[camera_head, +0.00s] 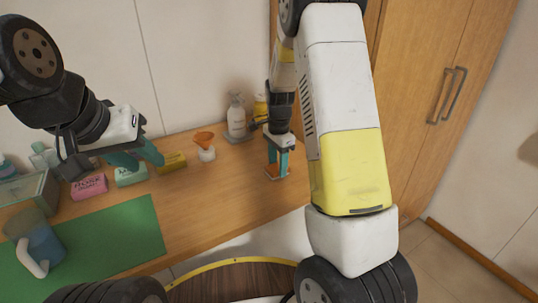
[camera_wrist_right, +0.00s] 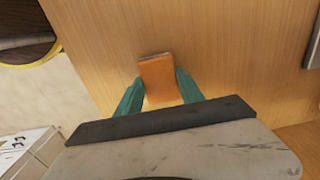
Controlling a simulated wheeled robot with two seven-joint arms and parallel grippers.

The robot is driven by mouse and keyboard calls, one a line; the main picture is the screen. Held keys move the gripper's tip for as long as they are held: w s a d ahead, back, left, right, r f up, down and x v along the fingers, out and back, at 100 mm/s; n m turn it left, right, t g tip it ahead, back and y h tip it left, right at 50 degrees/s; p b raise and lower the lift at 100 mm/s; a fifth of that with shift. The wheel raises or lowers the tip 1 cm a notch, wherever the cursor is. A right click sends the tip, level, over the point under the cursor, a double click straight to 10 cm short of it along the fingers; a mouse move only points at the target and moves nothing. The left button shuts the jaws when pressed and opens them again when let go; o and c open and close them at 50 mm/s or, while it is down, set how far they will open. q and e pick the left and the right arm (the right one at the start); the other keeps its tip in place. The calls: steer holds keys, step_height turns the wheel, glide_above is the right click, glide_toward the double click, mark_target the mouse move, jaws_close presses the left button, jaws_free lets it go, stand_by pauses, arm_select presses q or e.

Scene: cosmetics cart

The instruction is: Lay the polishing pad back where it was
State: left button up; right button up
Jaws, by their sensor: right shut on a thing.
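The polishing pad (camera_wrist_right: 157,77) is a small orange block with a darker edge. In the right wrist view it sits between the teal fingers of my right gripper (camera_wrist_right: 160,92), which is shut on it. In the head view the pad (camera_head: 275,174) shows under the right gripper (camera_head: 278,160), low over the right part of the wooden table. I cannot tell whether it touches the table top. My left gripper (camera_head: 138,158) hangs empty above the back left of the table, its teal fingers apart.
Along the back stand a white spray bottle (camera_head: 236,117), a yellow bottle (camera_head: 260,108), an orange funnel on a white jar (camera_head: 205,152) and several small boxes, one pink (camera_head: 89,186). Bare table surrounds the pad.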

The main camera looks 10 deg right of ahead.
steer(key=o, duration=1.3)
steer(key=shift+f, duration=0.15)
step_height(320, 180, up, 11)
steer(key=s+r+n+t+y, duration=0.25)
steer(key=s+r+n, duration=0.35)
steer(key=s+r, duration=0.45)
steer(key=s+n+t, duration=0.1)
steer(key=s+n, duration=0.2)
steer(key=s, duration=0.1)
steer(key=s+a+r+n+t, duration=0.1)
steer(key=s+n, duration=0.1)
steer(key=s, duration=0.3)
steer(key=s+a+r+n+t, duration=0.1)
steer(key=s+n, duration=0.2)
steer(key=s, duration=0.1)
steer(key=shift+s+a+n+t, duration=0.1)
steer(key=shift+s+n+t, duration=0.2)
steer(key=shift+s+t, duration=0.1)
